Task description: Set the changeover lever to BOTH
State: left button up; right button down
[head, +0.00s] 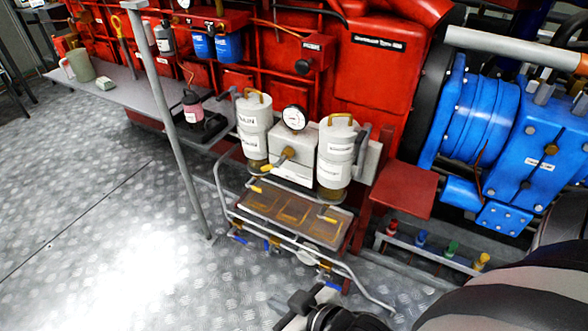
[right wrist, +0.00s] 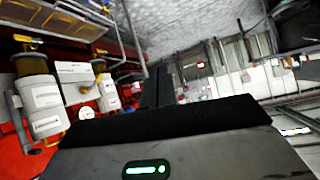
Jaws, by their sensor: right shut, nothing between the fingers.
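The duplex filter shows in the head view as two white canisters (head: 254,128) (head: 336,152) either side of a pale block (head: 291,165) with a round gauge (head: 293,118) on top. What looks like the changeover lever (head: 284,155) is on the block's front, a brass hub with a bar slanting down-left to a yellow tip. Its position marking is too small to read. My right gripper (head: 298,300) is low in front of the filter, apart from it, shut and empty. In the right wrist view its dark fingers (right wrist: 158,88) point away from the filter canister (right wrist: 40,98). My left gripper is out of view.
A drip tray (head: 290,212) with a grey rail (head: 280,240) lies below the filter, between it and my right gripper. A grey post (head: 170,115) stands left. A blue housing (head: 485,120) and a rack of coloured items (head: 452,250) are right. Open floor (head: 110,250) lies left.

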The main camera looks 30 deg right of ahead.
aim_at(283, 159)
jog(key=z, duration=1.4)
jog(key=i, duration=1)
jog(key=z, duration=0.05)
